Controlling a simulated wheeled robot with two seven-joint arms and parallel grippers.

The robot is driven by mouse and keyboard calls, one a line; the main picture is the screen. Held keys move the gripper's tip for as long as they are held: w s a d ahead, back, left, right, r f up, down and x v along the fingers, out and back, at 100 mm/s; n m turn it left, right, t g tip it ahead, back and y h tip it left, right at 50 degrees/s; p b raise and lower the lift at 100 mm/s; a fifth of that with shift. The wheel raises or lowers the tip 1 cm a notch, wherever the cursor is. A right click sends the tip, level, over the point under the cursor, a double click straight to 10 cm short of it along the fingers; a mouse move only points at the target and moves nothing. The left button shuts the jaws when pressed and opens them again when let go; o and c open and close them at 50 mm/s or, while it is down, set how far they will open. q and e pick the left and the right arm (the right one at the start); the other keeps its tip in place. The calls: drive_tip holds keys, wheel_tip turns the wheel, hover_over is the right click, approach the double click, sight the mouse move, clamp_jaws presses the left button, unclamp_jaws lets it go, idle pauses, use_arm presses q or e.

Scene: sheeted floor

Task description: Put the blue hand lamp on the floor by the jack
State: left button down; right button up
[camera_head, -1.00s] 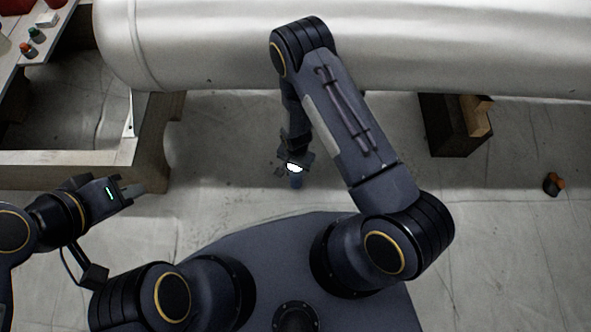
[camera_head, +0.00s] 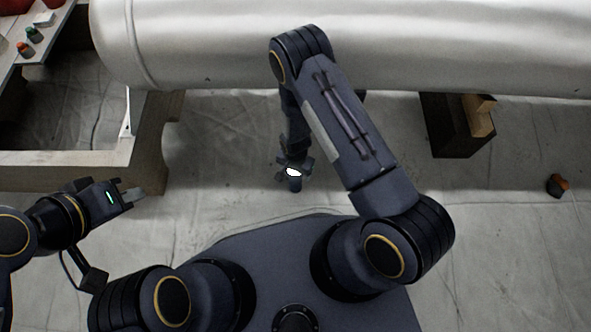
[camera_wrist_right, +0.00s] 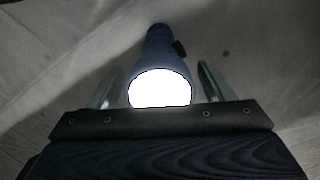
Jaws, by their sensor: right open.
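The blue hand lamp (camera_wrist_right: 158,52) has a bright white glowing end. In the right wrist view it stands between the two fingers of my right gripper (camera_wrist_right: 155,85), with a gap on each side, so the gripper is open around it. In the head view the lamp (camera_head: 295,184) shows just below my right gripper (camera_head: 293,170), over the floor; I cannot tell whether it touches the floor. My left gripper (camera_head: 131,195) is off to the left, by the wooden frame, and its jaw opening is unclear. I cannot clearly identify the jack.
A large pale cylinder (camera_head: 400,45) spans the back. A dark block (camera_head: 455,128) with a wooden piece stands under it. A wooden frame (camera_head: 90,172) is at left, below a bench with small items (camera_head: 28,40). Sheeted floor is clear between.

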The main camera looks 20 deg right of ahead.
wheel_tip(320, 180, up, 12)
drive_tip(key=p, duration=0.5)
drive_tip(key=shift+r, duration=0.15)
drive_tip(key=d+r+n+t+y, duration=0.1)
drive_tip(key=d+r+y, duration=0.1)
drive_tip(key=r, duration=1)
drive_tip(key=d+r+n+t+y, duration=0.1)
drive_tip(key=d+r, duration=0.1)
drive_tip(key=r, duration=1.1)
drive_tip(key=s+d+r+n+t, duration=0.1)
drive_tip(key=s+d+r+n, duration=0.1)
drive_tip(key=s+r, duration=0.4)
drive_tip(key=s+d+r+n+t, duration=0.2)
drive_tip(key=s+r, duration=0.5)
drive_tip(key=s, duration=0.3)
drive_tip(key=shift+s+d+r+n+t+y, duration=0.2)
drive_tip(key=shift+d+r+n+t+y, duration=0.1)
drive_tip(key=shift+d+n+y, duration=0.1)
drive_tip(key=shift+r+p, duration=0.1)
drive_tip(key=shift+p, duration=0.2)
